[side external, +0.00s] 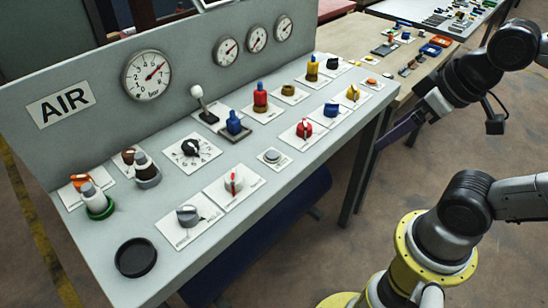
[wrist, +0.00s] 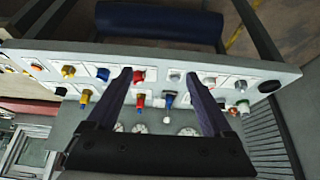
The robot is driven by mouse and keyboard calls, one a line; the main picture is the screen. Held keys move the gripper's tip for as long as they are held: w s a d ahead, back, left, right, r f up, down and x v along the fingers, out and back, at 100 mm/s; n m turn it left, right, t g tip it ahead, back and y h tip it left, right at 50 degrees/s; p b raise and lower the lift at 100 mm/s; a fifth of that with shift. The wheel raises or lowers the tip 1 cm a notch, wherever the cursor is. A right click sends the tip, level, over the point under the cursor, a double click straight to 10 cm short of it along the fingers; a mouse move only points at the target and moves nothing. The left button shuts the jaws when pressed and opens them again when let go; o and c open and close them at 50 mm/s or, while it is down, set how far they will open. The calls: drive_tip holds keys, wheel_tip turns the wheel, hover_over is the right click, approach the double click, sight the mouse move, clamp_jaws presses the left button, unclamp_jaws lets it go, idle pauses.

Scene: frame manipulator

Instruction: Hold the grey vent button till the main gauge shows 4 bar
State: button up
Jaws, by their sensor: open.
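The grey vent button (side external: 272,156) is a low round button on a white plate near the front edge of the bench. In the wrist view, it seems to be the pale grey piece (wrist: 175,76) between my fingers' tips. The main gauge (side external: 147,75) is the largest dial, beside the AIR label. Its red needle points to the upper right; the exact reading is too small to tell. My gripper (side external: 381,147) is open and empty, off the bench's front right side and apart from the button. Its two dark fingers (wrist: 158,73) are spread in the wrist view.
A red knob (side external: 305,128) sits right of the button and a red-and-white knob (side external: 234,182) left of it. Taller red (side external: 260,97) and blue (side external: 234,122) fittings and a white-tipped lever (side external: 202,102) stand behind. A black cup (side external: 136,257) is at the near left corner.

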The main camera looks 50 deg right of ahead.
idle(0.4)
clamp_jaws()
idle(1.5)
